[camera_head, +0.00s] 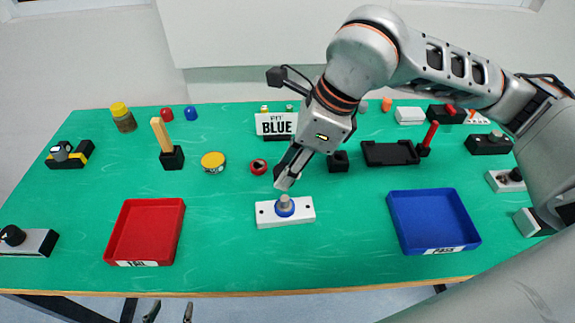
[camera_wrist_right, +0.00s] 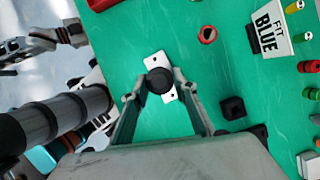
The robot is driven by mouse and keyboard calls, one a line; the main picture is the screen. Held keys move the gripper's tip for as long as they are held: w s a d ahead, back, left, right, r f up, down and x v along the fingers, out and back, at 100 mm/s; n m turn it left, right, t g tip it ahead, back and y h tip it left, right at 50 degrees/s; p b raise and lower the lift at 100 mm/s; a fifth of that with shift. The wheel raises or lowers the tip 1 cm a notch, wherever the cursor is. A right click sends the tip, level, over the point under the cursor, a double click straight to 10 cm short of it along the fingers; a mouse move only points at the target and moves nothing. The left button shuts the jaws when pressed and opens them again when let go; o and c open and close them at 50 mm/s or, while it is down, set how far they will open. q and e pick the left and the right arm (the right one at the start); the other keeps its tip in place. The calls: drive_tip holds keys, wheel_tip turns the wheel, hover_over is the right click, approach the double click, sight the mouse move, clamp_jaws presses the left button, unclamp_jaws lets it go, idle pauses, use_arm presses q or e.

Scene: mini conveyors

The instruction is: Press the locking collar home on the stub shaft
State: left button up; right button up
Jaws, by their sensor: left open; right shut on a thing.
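A white plate (camera_head: 302,212) lies on the green table, with a blue collar (camera_head: 285,211) around a grey stub shaft (camera_head: 284,199) on it. I cannot tell how far down the collar sits. My right gripper (camera_head: 285,183) points down just above the shaft. In the right wrist view its fingers (camera_wrist_right: 160,84) close on a dark round piece (camera_wrist_right: 160,80), which covers the middle of the white plate (camera_wrist_right: 155,60). The collar is hidden there. My left gripper (camera_head: 169,312) is open and empty at the bottom edge, off the table's front.
A red ring (camera_head: 258,167) and a "FIT BLUE" sign (camera_head: 276,124) stand behind the plate. A red tray (camera_head: 112,230) is at left, a blue tray (camera_head: 472,225) at right. A black block (camera_head: 338,162) stands near the right gripper. The table between plate and trays is clear.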

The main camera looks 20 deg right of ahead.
drive_tip(key=b, duration=0.3)
hover_over(286, 198)
drive_tip(key=f, duration=0.4)
drive_tip(key=shift+s+d, duration=0.1)
drive_tip(key=shift+d, duration=0.1)
drive_tip(key=shift+f, duration=0.25)
use_arm(q)
drive_tip(key=f, duration=0.4)
drive_tip(key=shift+s, duration=0.25)
drive_tip(key=shift+s+a+f+b, duration=0.1)
drive_tip(key=shift+s+f+b, duration=0.15)
drive_tip(key=shift+f+b, duration=0.25)
idle(0.5)
drive_tip(key=shift+g, duration=0.4)
drive_tip(key=shift+s+f+b, duration=0.25)
drive_tip(key=shift+f+b, duration=0.15)
drive_tip(key=shift+f, duration=0.3)
drive_tip(key=shift+s+f+b, duration=0.3)
drive_tip(key=shift+f+b, duration=0.1)
drive_tip(key=shift+f, duration=0.25)
drive_tip(key=shift+s+f+b, duration=0.25)
drive_tip(key=shift+f+b, duration=0.15)
drive_tip(key=shift+f, duration=0.3)
use_arm(e)
drive_tip(key=shift+f, duration=2.1)
drive_tip(key=o, duration=1.3)
